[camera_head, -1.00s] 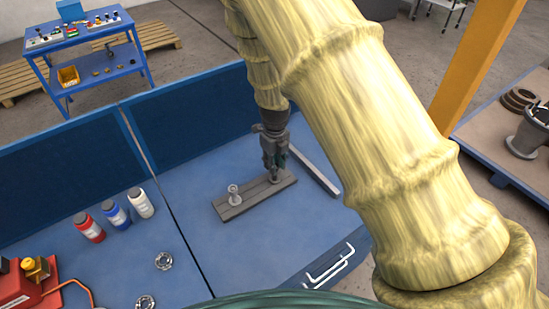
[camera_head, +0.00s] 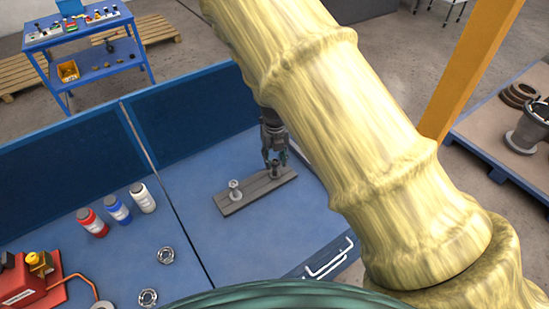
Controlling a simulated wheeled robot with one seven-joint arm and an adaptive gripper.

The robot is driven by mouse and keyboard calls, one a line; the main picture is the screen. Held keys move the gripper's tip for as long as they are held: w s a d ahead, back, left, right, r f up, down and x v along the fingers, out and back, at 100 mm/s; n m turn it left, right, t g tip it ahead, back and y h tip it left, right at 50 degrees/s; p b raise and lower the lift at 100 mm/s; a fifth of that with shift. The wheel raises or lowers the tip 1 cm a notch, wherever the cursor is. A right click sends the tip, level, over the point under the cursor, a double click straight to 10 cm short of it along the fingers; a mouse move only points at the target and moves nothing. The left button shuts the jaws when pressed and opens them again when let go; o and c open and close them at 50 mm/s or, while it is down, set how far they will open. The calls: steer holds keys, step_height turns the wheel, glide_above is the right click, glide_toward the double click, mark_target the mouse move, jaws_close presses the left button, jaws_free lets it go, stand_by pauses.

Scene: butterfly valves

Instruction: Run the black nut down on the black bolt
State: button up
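A grey bar-shaped base (camera_head: 256,191) lies on the blue bench top. A light silver bolt (camera_head: 235,190) stands upright near its left end. A dark bolt (camera_head: 275,169) stands near its right end, right below my gripper (camera_head: 275,160). My gripper points down over the dark bolt, with its fingers around or just above the bolt's top. The black nut cannot be made out; the fingers and the small scale hide it. I cannot tell whether the fingers grip anything.
Red, blue and white bottles (camera_head: 117,210) stand left on the bench. Loose metal flange pieces (camera_head: 166,256) lie nearer. A red device (camera_head: 30,283) is at the lower left. Blue panels (camera_head: 183,119) border the bench's back. My arm covers the right side.

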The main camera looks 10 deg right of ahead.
steer(key=n, duration=2.4)
steer(key=shift+s, duration=0.1)
jaws_close()
